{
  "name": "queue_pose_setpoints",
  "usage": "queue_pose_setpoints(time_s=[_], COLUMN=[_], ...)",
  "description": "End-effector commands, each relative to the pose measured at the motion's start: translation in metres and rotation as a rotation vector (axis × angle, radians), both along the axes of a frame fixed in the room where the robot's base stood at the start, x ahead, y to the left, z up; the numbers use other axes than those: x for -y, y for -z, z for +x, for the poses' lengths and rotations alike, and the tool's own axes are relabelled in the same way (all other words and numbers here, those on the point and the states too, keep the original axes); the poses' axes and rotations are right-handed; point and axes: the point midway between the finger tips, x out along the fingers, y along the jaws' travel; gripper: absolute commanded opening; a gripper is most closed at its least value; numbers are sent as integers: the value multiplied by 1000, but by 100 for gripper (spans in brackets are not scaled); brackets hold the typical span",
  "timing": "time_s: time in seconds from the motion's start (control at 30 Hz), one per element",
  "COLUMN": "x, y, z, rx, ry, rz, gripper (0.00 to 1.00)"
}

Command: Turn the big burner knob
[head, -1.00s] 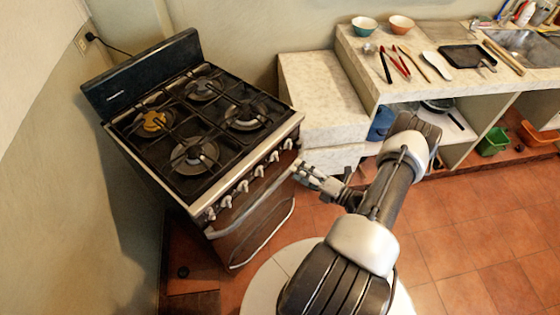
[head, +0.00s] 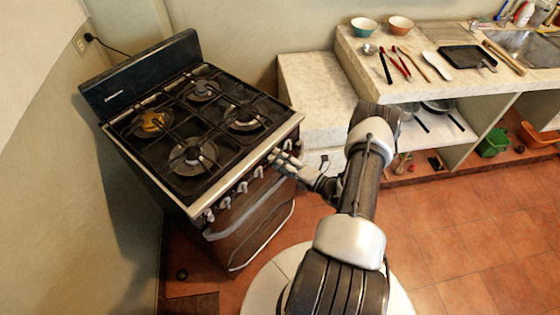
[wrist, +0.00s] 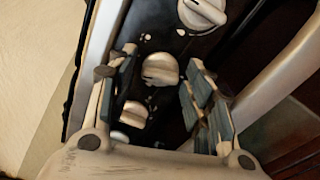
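The stove (head: 200,130) stands at the left with a row of pale knobs along its front panel. In the head view, knobs such as this one (head: 242,187) show left of my gripper (head: 279,159), which is at the right part of the row. In the wrist view, a round knob (wrist: 160,69) lies between the tips of my two open fingers, with no clear contact. Another knob (wrist: 203,12) is beyond the fingertips. I cannot tell which knob serves the big burner.
The oven handle (wrist: 290,70) runs along the right of the wrist view, close to my right finger. A counter (head: 325,100) stands right of the stove, with bowls and utensils on its higher part. The tiled floor at right is clear.

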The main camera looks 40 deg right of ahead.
Motion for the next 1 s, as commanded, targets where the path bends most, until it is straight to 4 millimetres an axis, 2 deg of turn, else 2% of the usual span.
queue_pose_setpoints(time_s=[0.07,0.5,0.77,1.0], x=[0,0,0,0], y=[0,0,0,1], z=[0,0,0,0], rx=[0,0,3,21], ry=[0,0,-1,-1], rz=[0,0,-24,-137], gripper=[39,9,9,9])
